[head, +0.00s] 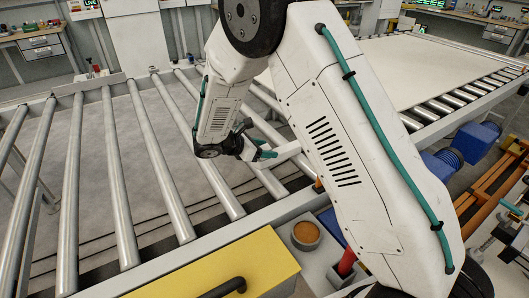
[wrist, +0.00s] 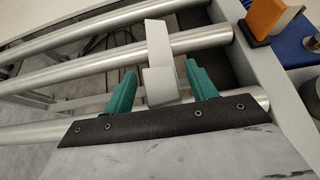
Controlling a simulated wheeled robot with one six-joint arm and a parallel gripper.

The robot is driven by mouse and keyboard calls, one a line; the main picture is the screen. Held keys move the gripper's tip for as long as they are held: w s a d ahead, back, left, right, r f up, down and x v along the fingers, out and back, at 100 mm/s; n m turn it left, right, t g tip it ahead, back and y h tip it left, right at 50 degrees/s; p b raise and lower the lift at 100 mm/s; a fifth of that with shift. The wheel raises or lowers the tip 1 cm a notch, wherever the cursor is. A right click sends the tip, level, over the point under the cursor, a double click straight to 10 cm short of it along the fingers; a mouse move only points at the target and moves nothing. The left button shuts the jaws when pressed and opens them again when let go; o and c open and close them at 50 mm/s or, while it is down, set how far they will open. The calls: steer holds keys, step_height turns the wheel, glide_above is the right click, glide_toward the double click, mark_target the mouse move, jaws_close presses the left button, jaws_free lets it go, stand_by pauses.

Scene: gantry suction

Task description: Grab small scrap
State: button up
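The small scrap is a pale grey-white strip with a blocky near end (wrist: 160,85), lying across the metal rollers in the wrist view. In the head view it shows as a short pale strip (head: 287,151) beside my gripper (head: 263,155). In the wrist view my gripper (wrist: 161,68) has its two teal fingers apart, one on each side of the scrap's near end. A narrow gap shows between each finger and the scrap. My upper arm covers part of the head view around the scrap.
Rollers (head: 117,185) with open gaps span the conveyor. A side rail (wrist: 240,60) runs along its right edge, near an orange block (wrist: 265,17). A yellow box (head: 215,270), a round orange-topped holder (head: 305,234) and blue motors (head: 478,136) stand outside the rail.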

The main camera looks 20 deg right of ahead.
steer(key=c, duration=0.9)
steer(key=shift+o, duration=0.2)
steer(key=shift+r, duration=0.1)
